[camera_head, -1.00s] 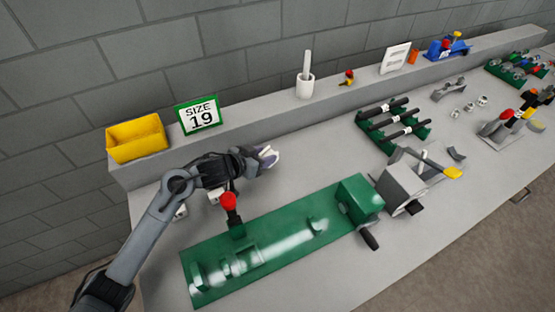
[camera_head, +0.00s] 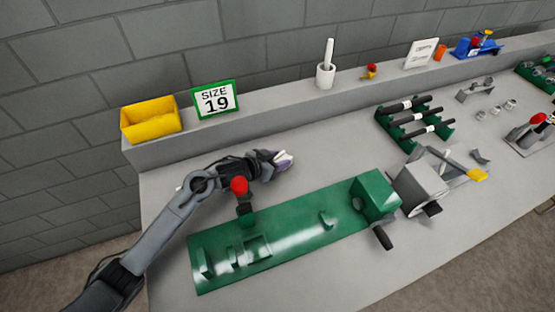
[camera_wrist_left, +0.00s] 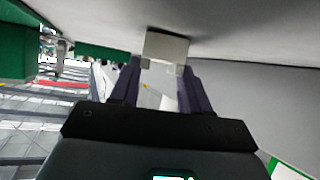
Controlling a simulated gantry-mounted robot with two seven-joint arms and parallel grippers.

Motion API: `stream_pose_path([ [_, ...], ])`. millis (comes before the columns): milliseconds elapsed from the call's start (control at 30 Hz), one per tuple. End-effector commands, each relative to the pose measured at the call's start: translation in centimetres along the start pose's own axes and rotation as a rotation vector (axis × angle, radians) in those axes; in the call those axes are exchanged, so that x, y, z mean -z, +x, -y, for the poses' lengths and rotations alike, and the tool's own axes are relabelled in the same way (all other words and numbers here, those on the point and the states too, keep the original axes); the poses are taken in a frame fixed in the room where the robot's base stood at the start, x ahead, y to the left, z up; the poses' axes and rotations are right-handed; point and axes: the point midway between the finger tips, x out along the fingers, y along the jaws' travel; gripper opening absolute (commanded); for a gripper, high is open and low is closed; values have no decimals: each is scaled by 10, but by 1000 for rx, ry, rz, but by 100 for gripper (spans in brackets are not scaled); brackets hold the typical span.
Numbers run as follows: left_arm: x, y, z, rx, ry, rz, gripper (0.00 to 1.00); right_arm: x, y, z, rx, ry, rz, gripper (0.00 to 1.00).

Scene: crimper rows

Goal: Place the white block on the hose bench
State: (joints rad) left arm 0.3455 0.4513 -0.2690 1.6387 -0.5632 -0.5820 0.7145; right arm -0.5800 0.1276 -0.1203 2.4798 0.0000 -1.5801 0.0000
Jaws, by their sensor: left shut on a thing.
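My left gripper (camera_head: 282,160) is shut on the white block (camera_wrist_left: 166,46), which sits between its fingertips in the left wrist view. In the head view only a small pale part of the block shows at the fingertips. The gripper is above the grey bench, behind the long green fixture (camera_head: 290,240), apart from it. The fixture has raised green cradles at its left end and a red-knobbed clamp (camera_head: 239,186) at its back edge. No label marks the hose bench, so I cannot tell whether it is this fixture. My right gripper is not in view.
A grey crimper with a yellow-tipped lever (camera_head: 422,187) stands right of the fixture. A green rack of black hoses (camera_head: 414,117) is behind it. A yellow bin (camera_head: 151,120) and a "SIZE 19" sign (camera_head: 216,99) stand on the back ledge. Bare bench lies between ledge and fixture.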

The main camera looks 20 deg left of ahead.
Motion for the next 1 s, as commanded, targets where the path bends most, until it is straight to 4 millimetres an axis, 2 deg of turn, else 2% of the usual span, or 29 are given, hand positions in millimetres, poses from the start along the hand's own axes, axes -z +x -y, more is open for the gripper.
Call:
stream_pose_path([
  [100, -3, 2, 0, 0, -1, 1, 4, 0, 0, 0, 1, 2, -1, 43],
  [133, -3, 2, 0, 0, -1, 1, 51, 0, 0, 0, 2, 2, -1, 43],
  [267, -3, 1, 0, 0, -1, 1, 71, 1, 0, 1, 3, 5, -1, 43],
  [667, 2, -1, 0, 0, 1, -1, 72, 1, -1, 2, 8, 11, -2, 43],
  [867, 2, -27, 0, 1, 1, 2, 72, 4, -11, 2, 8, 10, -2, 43],
  [1000, 2, -54, 0, 1, 1, 2, 72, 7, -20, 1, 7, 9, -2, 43],
])
